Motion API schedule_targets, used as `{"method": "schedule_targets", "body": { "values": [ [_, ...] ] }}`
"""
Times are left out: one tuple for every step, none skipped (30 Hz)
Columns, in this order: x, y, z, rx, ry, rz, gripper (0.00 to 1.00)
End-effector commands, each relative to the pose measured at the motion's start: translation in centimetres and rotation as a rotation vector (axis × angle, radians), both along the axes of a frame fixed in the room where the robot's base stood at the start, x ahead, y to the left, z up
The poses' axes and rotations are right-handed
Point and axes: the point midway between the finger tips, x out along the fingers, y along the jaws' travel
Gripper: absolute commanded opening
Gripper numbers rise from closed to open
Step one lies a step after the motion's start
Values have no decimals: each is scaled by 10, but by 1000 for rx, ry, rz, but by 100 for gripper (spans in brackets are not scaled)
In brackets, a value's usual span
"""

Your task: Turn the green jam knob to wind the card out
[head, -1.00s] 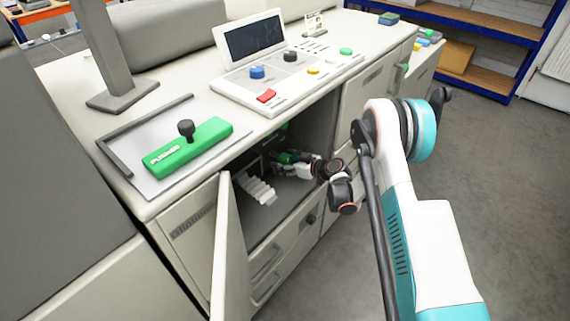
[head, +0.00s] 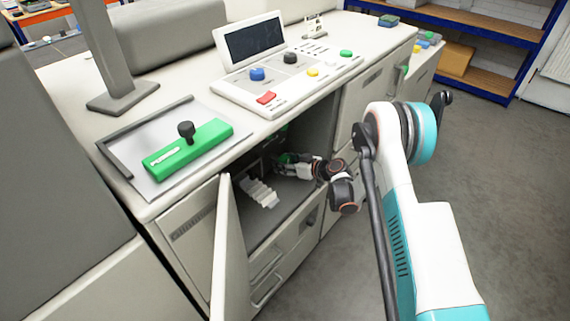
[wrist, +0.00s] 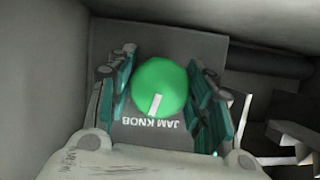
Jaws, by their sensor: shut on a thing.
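The green jam knob (wrist: 160,88) is round, with a white mark pointing toward the lower edge of the wrist view. It sits on a grey plate lettered "JAM KNOB" (wrist: 146,124), which reads upside down. My gripper (wrist: 160,92) has one finger on each side of the knob and is shut on it. In the head view my gripper (head: 287,160) reaches inside the open cabinet, and the knob cannot be told apart there. A white, pleated card (head: 262,194) lies in the cabinet, left of and below my gripper. White pieces (wrist: 285,135) show at the right in the wrist view.
The cabinet door (head: 229,250) stands open at the left of the opening. The cabinet walls (wrist: 272,30) are close around my gripper. Above are the worktop with a control panel (head: 268,97) and a green pusher (head: 188,151). Grey floor (head: 480,150) lies clear to the right.

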Motion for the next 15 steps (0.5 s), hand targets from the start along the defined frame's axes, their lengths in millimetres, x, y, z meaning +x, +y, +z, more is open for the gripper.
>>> {"method": "schedule_targets", "body": {
  "values": [
    [1,0,0,19,22,0,23],
    [1,0,0,32,40,-1,23],
    [1,0,0,50,63,-1,23],
    [1,-1,0,65,82,-1,23],
    [0,-1,0,80,103,-1,23],
    [1,-1,0,102,130,-1,23],
    [1,-1,0,120,152,-1,23],
    [1,-1,0,137,174,-1,23],
    [1,-1,0,159,203,-2,23],
    [0,0,0,177,225,-1,23],
    [0,0,0,195,248,-1,23],
    [0,0,0,217,277,-1,23],
    [0,0,0,235,300,-1,23],
    [0,0,0,251,321,-1,23],
    [0,0,0,273,349,-1,23]
  ]
}}
